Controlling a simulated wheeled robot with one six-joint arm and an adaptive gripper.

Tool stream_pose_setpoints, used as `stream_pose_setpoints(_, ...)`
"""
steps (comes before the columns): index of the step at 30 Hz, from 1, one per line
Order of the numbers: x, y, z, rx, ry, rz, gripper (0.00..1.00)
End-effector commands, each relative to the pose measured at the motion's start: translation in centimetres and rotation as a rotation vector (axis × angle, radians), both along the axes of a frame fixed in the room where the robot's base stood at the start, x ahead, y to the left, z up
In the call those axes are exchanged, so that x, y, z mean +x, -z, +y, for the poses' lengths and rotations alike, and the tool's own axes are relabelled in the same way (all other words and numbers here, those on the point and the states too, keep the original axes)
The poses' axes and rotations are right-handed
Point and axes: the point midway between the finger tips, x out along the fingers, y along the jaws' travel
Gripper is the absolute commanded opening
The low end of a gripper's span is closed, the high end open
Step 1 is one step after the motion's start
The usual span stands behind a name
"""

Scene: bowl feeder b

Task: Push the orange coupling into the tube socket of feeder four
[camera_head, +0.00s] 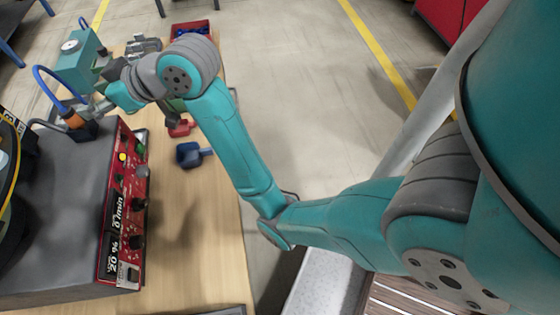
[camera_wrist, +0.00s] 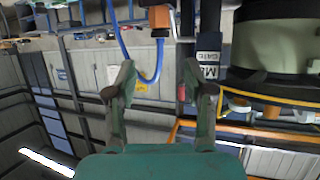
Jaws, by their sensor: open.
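The orange coupling (camera_head: 75,121) sits at the end of a blue hose (camera_head: 48,72), at a dark block on the far corner of the grey feeder box (camera_head: 65,185). I cannot tell how deep it sits in a socket. In the wrist view the coupling (camera_wrist: 158,17) shows near the top centre, beyond the fingertips, with the blue hose (camera_wrist: 124,45) looping beside it. My gripper (camera_head: 94,109) is close beside the coupling in the head view. In the wrist view my gripper (camera_wrist: 160,78) is open, with nothing between its fingers.
The red control panel (camera_head: 126,210) faces right. A red scoop (camera_head: 180,128) and a blue scoop (camera_head: 190,155) lie on the wooden table (camera_head: 215,240). A teal box (camera_head: 78,62) with a dial stands behind. The bowl (camera_wrist: 275,48) is right of the coupling in the wrist view.

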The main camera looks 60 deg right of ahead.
Motion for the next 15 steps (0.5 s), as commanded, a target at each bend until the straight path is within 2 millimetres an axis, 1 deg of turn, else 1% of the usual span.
stream_pose_setpoints(2, -0.2, 1.1, 0.2, 0.013, 0.008, 0.004, 0.53)
stream_pose_setpoints(5, -0.6, 3.5, 0.5, 0.041, 0.033, 0.007, 0.53)
stream_pose_setpoints(8, -1.5, 6.6, 0.9, 0.077, 0.068, 0.008, 0.53)
stream_pose_setpoints(9, -2.0, 7.8, 1.0, 0.089, 0.085, 0.008, 0.53)
stream_pose_setpoints(11, -2.7, 9.6, 1.2, 0.106, 0.107, 0.006, 0.53)
stream_pose_setpoints(15, -5.0, 13.6, 1.5, 0.137, 0.162, 0.004, 0.53)
